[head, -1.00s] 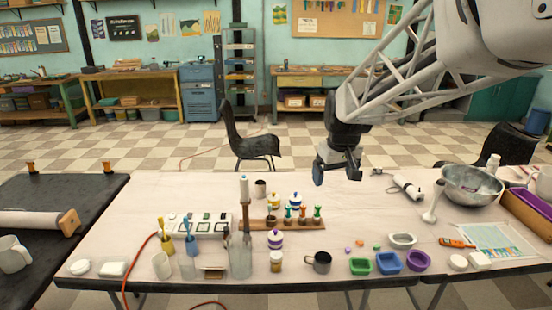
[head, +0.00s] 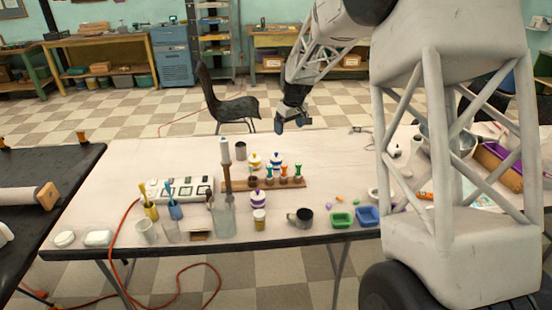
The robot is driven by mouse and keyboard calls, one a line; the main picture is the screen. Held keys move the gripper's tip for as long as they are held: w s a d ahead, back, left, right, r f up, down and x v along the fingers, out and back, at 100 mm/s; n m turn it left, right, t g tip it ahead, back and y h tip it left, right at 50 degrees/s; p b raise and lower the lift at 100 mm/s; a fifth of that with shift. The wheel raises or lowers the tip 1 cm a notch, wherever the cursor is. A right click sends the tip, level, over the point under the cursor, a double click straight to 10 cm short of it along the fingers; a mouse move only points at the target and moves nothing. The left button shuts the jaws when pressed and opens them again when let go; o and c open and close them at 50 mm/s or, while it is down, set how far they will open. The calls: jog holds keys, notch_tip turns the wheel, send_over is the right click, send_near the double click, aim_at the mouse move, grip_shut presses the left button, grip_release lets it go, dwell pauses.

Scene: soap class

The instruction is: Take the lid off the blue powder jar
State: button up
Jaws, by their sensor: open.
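Three small white jars with coloured bands stand on the long table. The one with blue bands, which looks like the blue powder jar (head: 276,160), is upright at the back, behind a wooden rack, with its top on. A yellow-banded jar (head: 254,162) stands just left of it. A purple-banded jar (head: 258,200) stands nearer the front. My gripper (head: 291,128) is open and empty in the air at the table's far edge, up and to the right of the blue-banded jar, apart from it.
The wooden rack (head: 240,185) with coloured stoppers stands before the back jars. A dark mug (head: 300,217) and green tray (head: 342,220) are at the front. My arm's column hides the right side.

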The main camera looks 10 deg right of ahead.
jog(key=n, duration=0.2)
send_over(277, 154)
jog(key=f, duration=1.5)
jog(key=shift+s+d+f, duration=0.25)
jog(key=shift+s+d, duration=0.1)
jog(key=shift+d, duration=0.05)
jog(key=shift+f, duration=0.15)
jog(key=shift+w+a+f, duration=0.15)
jog(key=shift+f, duration=1.05)
jog(key=shift+f, duration=0.1)
jog(key=shift+w+a+f, duration=0.1)
jog(key=shift+w+f, duration=0.05)
jog(key=shift+f, duration=0.65)
jog(key=shift+w+a+f, duration=0.1)
jog(key=shift+w+f, duration=0.05)
jog(key=shift+f, duration=0.7)
jog(key=shift+w+a+f, duration=0.1)
jog(key=shift+w+f, duration=0.05)
jog(key=shift+f, duration=0.65)
jog(key=c, duration=1)
